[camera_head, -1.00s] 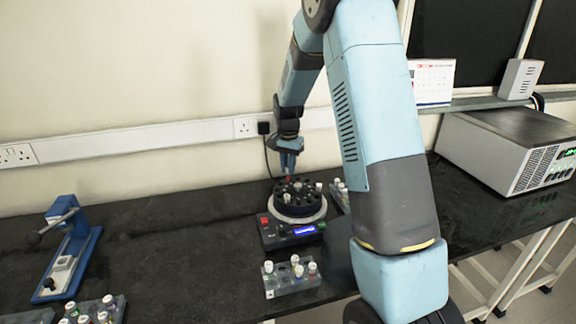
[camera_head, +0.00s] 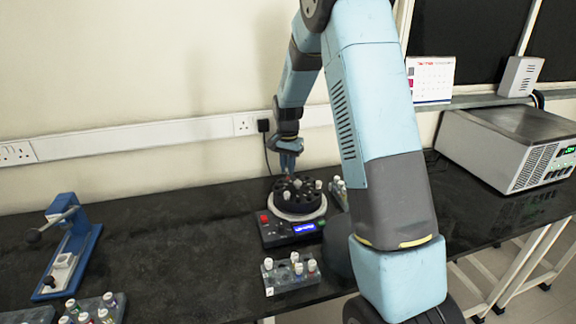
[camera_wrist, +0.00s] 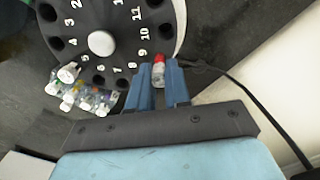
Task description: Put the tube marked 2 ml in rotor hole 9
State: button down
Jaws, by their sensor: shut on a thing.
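A tube with a red cap and a clear body (camera_wrist: 158,70) is between the fingers of my gripper (camera_wrist: 157,84) in the wrist view. The gripper is shut on it. The black rotor (camera_wrist: 103,20) has white numbers beside its holes. The tube is at the rotor's edge by the number 9; whether its lower end is in a hole I cannot tell. In the head view my gripper (camera_head: 289,160) is at the back of the rotor (camera_head: 298,203). Any 2 ml marking is too small to read.
Tube racks stand in front of the centrifuge (camera_head: 290,276), to its right (camera_head: 343,194), and at front left (camera_head: 92,312). A blue press-like device (camera_head: 72,250) stands at left, a grey box instrument (camera_head: 505,150) at right. A black cable (camera_wrist: 240,90) runs beside the gripper. Other tubes sit in the rotor.

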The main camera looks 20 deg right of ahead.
jog(key=shift+f, duration=0.8)
jog(key=c, duration=0.7)
grip_release()
jog(key=shift+r, duration=3)
